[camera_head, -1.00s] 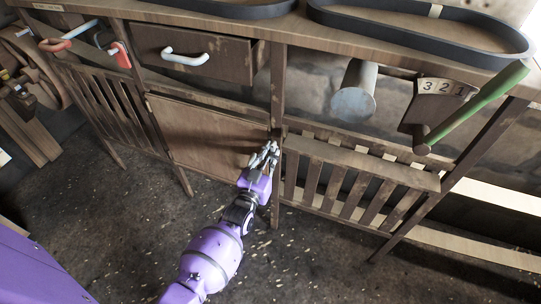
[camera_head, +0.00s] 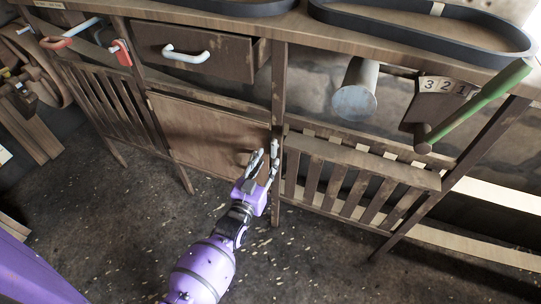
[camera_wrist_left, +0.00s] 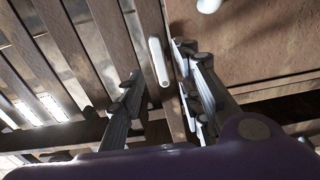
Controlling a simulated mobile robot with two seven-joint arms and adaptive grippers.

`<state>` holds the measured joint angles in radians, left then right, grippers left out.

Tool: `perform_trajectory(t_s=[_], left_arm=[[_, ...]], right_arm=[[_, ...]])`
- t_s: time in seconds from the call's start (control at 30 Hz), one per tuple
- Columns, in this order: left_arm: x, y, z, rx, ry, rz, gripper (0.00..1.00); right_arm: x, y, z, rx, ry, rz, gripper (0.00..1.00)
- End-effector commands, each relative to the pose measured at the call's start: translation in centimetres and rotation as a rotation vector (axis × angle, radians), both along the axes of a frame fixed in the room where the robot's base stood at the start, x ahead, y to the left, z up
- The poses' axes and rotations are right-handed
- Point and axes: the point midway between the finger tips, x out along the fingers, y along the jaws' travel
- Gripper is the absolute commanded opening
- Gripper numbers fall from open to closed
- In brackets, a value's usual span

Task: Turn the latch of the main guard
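A pale, rounded bar, which looks like the latch (camera_wrist_left: 158,62), lies along the wooden post between the slatted panel and the plain brown panel (camera_head: 208,132). I cannot tell which panel is the main guard. My left gripper (camera_head: 266,152) is open in front of this post, at the right edge of the plain panel. In the left wrist view its two fingers (camera_wrist_left: 160,80) stand on either side of the bar, with gaps; contact is not evident. In the head view the bar is hidden or too small to make out. My right gripper is not in view.
A slatted panel (camera_head: 352,180) is right of the post, another (camera_head: 105,105) far left. Above are a drawer with a white handle (camera_head: 185,57), a grey cylinder (camera_head: 354,100) and a green lever (camera_head: 480,103). The floor in front is clear.

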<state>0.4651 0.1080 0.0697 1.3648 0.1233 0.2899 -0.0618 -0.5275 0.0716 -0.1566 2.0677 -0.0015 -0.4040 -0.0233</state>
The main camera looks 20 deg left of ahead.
Motion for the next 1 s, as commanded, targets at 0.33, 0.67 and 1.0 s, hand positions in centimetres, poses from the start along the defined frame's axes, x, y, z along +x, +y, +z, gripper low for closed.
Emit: perform_trajectory(t_s=[0.33,0.67,1.0], left_arm=[[-6.6,0.3,0.0,0.000,0.001,0.000,0.32],[-7.7,0.3,0.0,0.001,-0.001,0.000,0.32],[-7.6,0.3,0.0,0.001,0.000,0.000,0.32]], right_arm=[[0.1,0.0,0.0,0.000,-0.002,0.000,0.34],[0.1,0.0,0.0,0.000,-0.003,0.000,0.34],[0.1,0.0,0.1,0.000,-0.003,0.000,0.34]])
